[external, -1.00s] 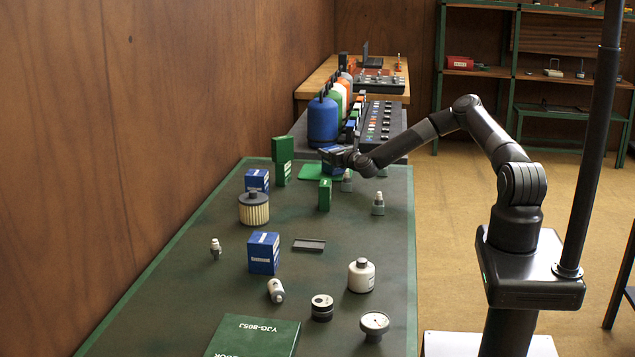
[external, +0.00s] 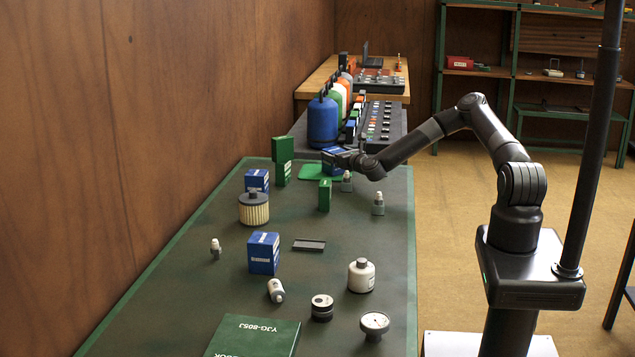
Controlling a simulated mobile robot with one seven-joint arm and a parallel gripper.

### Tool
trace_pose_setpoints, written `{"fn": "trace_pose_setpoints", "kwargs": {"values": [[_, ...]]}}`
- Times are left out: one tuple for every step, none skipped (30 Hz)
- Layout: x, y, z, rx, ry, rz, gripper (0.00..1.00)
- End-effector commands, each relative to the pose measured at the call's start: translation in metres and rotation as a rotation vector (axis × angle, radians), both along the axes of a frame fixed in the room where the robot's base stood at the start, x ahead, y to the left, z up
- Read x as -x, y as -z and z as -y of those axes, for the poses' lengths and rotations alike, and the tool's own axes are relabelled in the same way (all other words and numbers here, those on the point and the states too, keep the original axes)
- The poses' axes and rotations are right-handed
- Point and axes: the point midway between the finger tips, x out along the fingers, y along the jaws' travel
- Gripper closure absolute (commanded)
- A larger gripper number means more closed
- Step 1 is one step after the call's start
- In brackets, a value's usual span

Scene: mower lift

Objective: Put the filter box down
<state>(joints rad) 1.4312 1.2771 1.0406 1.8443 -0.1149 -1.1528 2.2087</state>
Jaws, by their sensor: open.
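A blue filter box (external: 331,169) is at the far end of the green-edged table, at the right side of a flat green mat (external: 311,172). It looks upright and low over the mat; my gripper hides part of it, and I cannot tell if it rests fully on the mat. My gripper (external: 334,156) is at the box's upper part, with its jaws open. The fingertips are too small to tell whether they touch the box.
Green boxes (external: 282,160) (external: 325,195) stand left and in front. Small bottles (external: 347,182) (external: 378,204) stand close on the right. Other blue boxes (external: 263,253) (external: 257,181) and a round filter (external: 254,208) stand nearer. A blue canister (external: 322,122) is behind.

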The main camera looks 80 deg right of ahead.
Motion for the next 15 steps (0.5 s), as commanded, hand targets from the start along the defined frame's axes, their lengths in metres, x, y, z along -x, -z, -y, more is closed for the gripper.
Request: {"fn": "trace_pose_setpoints", "kwargs": {"values": [[0.007, 0.0, -0.007, -0.001, -0.002, -0.001, 0.17], [0.012, 0.0, -0.012, -0.001, -0.002, -0.001, 0.17], [0.011, -0.012, -0.011, 0.004, 0.0, 0.002, 0.17], [0.011, -0.02, -0.01, 0.005, 0.0, 0.004, 0.17], [0.011, -0.027, -0.01, 0.006, 0.0, 0.003, 0.17], [0.011, -0.034, -0.01, 0.004, 0.0, 0.001, 0.17], [0.01, -0.04, -0.01, 0.004, -0.001, 0.001, 0.17], [0.01, -0.045, -0.01, 0.004, 0.0, 0.002, 0.17], [0.011, -0.051, -0.01, 0.003, 0.0, 0.001, 0.17], [0.011, -0.054, -0.01, 0.003, 0.001, 0.001, 0.17], [0.011, -0.058, -0.01, 0.003, 0.001, 0.001, 0.17], [0.011, -0.062, -0.01, 0.002, 0.001, 0.001, 0.17], [0.01, -0.065, -0.01, 0.002, 0.001, 0.001, 0.17], [0.01, -0.067, -0.01, 0.002, 0.001, 0.001, 0.17], [0.01, -0.068, -0.01, 0.001, 0.0, 0.0, 0.17]]}}
